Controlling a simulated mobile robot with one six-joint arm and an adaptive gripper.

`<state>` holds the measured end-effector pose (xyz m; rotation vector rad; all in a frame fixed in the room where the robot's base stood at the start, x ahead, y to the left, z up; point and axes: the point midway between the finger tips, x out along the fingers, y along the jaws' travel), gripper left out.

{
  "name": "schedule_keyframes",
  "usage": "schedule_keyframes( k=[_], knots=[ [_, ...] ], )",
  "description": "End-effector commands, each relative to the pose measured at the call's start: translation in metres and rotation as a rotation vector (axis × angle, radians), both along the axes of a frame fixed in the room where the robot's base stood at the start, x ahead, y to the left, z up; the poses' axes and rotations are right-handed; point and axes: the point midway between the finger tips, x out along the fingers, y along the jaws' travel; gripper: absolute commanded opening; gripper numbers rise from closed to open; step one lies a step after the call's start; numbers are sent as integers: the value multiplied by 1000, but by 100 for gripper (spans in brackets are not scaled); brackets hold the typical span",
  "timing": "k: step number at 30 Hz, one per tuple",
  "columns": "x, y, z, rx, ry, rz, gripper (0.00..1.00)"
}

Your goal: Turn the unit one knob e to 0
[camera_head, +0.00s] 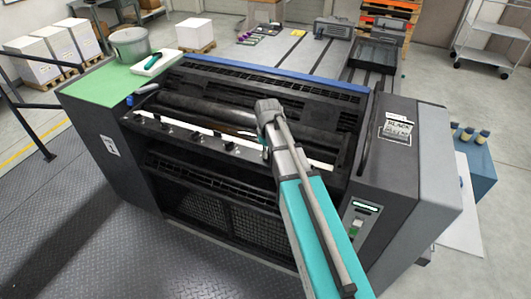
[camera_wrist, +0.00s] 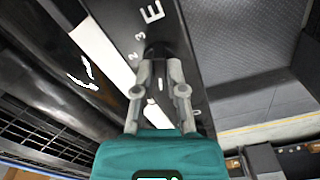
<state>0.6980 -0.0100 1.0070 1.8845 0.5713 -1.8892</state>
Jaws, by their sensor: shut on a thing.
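In the wrist view, the black knob e (camera_wrist: 157,50) sits on a dark panel beside a large white letter E (camera_wrist: 152,11). My gripper (camera_wrist: 160,66) has its two grey fingers closed around this knob, one on each side. White digits 2 and 3 show on the panel left of the knob. Other marks lie lower, partly covered by the fingers. I cannot clearly read which digit the knob points to. In the head view, my arm reaches over the dark unit (camera_head: 400,190) and hides knob e and the fingertips.
Several other small knobs (camera_head: 195,137) line the pale bar left of my arm. Black rollers (camera_head: 205,108) lie just behind it. A green top (camera_head: 100,84) at the left holds a grey pot (camera_head: 130,47). Patterned metal floor is open at the front left.

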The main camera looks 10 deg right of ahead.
Motion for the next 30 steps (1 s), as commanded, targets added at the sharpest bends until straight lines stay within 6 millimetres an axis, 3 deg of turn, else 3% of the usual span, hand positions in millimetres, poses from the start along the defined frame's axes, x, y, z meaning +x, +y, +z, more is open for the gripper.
schedule_keyframes(
  k=[9,21,22,27,30],
  knots=[
    [4,0,0,1,-9,102,0],
    [4,1,0,3,-9,110,0],
    [4,1,0,3,-9,109,19],
    [3,0,0,2,-7,109,50],
    [2,0,0,1,-5,108,50]
  ],
)
